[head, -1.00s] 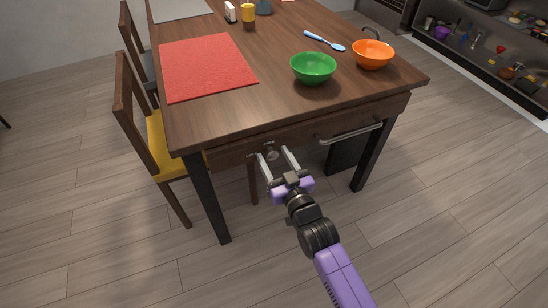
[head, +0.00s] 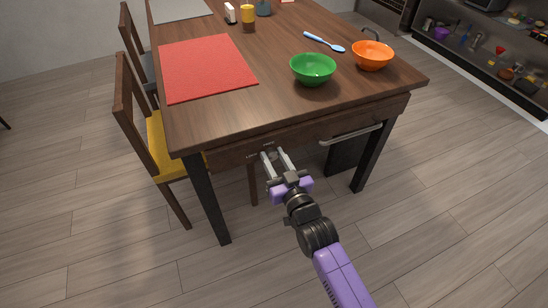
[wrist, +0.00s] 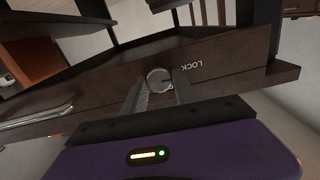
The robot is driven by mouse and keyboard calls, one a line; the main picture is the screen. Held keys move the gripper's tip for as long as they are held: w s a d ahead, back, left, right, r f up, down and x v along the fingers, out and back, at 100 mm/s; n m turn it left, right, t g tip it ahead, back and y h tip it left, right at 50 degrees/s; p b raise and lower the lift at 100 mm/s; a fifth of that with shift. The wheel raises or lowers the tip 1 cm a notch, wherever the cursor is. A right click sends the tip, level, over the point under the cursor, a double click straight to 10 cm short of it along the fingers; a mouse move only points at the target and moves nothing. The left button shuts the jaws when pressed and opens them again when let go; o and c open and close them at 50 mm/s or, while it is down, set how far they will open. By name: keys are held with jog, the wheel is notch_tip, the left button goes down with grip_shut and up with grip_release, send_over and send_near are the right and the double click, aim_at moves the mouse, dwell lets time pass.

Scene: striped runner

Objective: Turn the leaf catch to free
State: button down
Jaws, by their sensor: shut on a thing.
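The leaf catch is a round grey knob (wrist: 158,80) on the table's wooden front apron, seen in the wrist view. White lettering reading LOCK (wrist: 187,68) is beside it, and a second short word is too small to read. My gripper (head: 273,154) is at the apron in the head view. In the wrist view its two fingers (wrist: 158,94) are shut on the knob, one on each side. The fingers hide part of the knob in the head view, and I cannot tell its exact turn.
A drawer handle (head: 350,134) is on the apron right of the gripper. The tabletop (head: 215,118) holds a green bowl (head: 312,69), an orange bowl (head: 372,55) and a red mat (head: 205,66). A yellow-seated chair (head: 162,146) stands at left. The floor in front is clear.

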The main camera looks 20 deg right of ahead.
jog(key=m, duration=0.4)
jog(key=shift+d+m, duration=0.1)
jog(key=shift+m, duration=0.2)
jog(key=m, duration=0.9)
jog(key=shift+d+f, duration=0.1)
jog(key=shift+m, duration=1.8)
jog(key=shift+f, duration=0.1)
jog(key=c, duration=1)
grip_release()
